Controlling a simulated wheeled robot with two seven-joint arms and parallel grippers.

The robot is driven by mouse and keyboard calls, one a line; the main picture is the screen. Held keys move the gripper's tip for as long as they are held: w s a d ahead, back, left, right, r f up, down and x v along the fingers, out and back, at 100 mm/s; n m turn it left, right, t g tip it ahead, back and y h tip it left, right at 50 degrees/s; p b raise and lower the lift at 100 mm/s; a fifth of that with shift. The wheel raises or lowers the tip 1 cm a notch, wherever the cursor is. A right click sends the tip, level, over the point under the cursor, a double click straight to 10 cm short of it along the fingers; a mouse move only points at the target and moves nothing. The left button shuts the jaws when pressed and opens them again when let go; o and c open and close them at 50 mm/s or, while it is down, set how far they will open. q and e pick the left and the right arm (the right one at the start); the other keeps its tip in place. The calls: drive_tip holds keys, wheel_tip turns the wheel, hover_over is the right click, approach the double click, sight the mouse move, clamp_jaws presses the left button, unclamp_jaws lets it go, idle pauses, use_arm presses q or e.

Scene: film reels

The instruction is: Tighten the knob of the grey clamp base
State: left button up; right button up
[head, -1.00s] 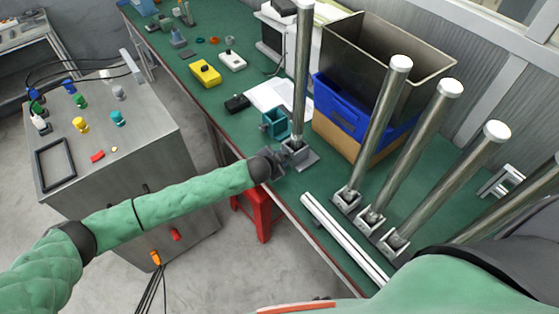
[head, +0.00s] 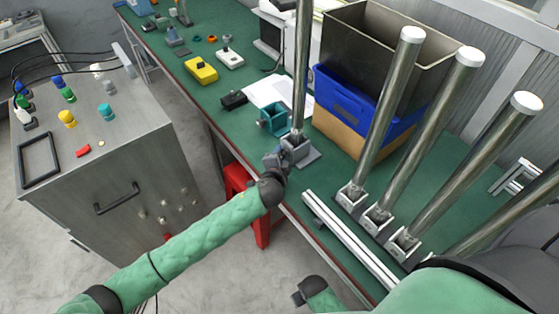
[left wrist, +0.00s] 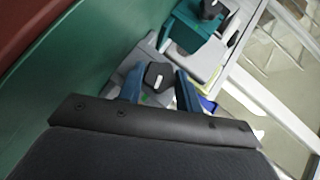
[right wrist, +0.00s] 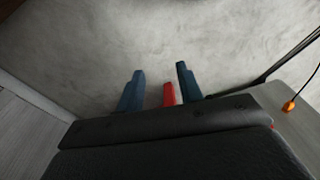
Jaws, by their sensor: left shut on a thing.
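The grey clamp base (head: 306,156) stands near the front edge of the green table and holds an upright metal pole (head: 300,70). Its black knob (left wrist: 158,75), with a white mark, lies between the blue fingers of my left gripper (left wrist: 160,88) in the left wrist view. In the head view my left gripper (head: 276,161) is at the base's near left side, shut on the knob, which it hides there. My right gripper (right wrist: 158,88) is open and empty over the floor. A teal clamp base (head: 273,121) stands just behind the grey one and also shows in the left wrist view (left wrist: 192,38).
Several poles in grey bases (head: 376,215) stand to the right. White rails (head: 345,237) lie along the table's front edge. A blue crate (head: 345,105) is behind. A red stool (head: 237,180) is below the edge. A grey control cabinet (head: 110,170) stands at left.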

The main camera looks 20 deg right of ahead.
use_arm(q)
drive_tip(key=shift+f+m+t+b, duration=0.3)
drive_tip(key=shift+m+t+b, duration=0.25)
drive_tip(key=shift+b, duration=0.7)
drive_tip(key=shift+m+t+b, duration=0.25)
drive_tip(key=shift+t+b, duration=0.2)
drive_tip(key=shift+b, duration=0.45)
drive_tip(key=shift+r, duration=0.1)
use_arm(e)
wheel_tip(320, 180, up, 21)
drive_tip(key=w+a, duration=0.1)
drive_tip(key=shift+w+a, duration=0.25)
drive_tip(key=shift+w, duration=0.05)
use_arm(q)
drive_tip(key=shift+s, duration=0.1)
drive_tip(key=o, duration=1)
